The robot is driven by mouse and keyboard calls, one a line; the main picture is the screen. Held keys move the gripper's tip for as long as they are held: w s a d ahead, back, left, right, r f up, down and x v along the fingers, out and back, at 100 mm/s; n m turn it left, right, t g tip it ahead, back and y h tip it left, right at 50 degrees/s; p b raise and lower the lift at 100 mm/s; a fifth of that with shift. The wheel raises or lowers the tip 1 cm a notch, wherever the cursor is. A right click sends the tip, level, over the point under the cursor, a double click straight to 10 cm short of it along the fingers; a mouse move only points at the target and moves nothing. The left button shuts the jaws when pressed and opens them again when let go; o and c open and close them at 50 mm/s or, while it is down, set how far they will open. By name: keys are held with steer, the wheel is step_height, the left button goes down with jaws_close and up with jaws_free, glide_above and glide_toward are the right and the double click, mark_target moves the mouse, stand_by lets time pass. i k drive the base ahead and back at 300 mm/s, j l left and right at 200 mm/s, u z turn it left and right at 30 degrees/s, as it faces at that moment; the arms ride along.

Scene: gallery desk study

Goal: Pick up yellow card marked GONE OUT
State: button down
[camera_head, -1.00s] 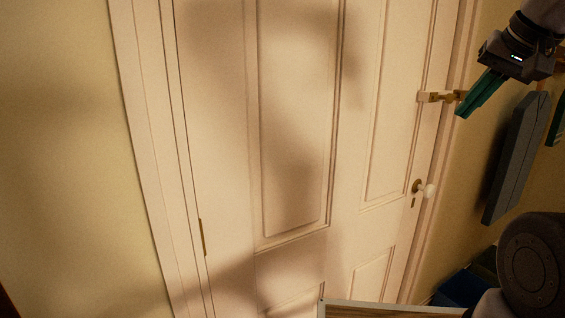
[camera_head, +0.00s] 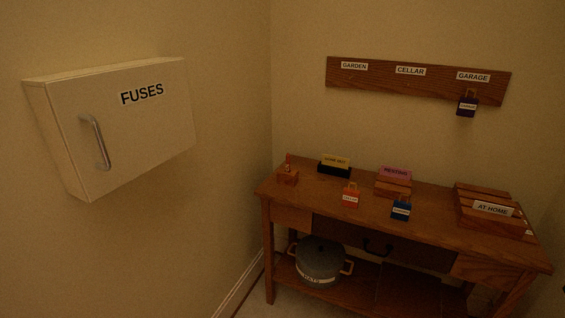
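The yellow card (camera_head: 335,161) stands in a small dark holder (camera_head: 334,171) at the back left of the wooden desk (camera_head: 348,218). Its lettering is small and blurred; it seems to read GONE OUT. A pink card (camera_head: 395,172) stands in a wooden holder to its right. A white card marked AT HOME (camera_head: 493,209) stands on a slatted wooden rack at the desk's right end. My gripper is not in view now, so its distance from the card does not show.
Red (camera_head: 351,197) and blue (camera_head: 401,209) tags lie near the desk front. A key board (camera_head: 418,82) hangs above, with a dark tag under GARAGE. A FUSES cabinet (camera_head: 150,125) juts from the left wall. A grey pot (camera_head: 320,262) sits on the lower shelf.

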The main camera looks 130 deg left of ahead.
mark_target(330, 160)
steer(key=u, duration=4)
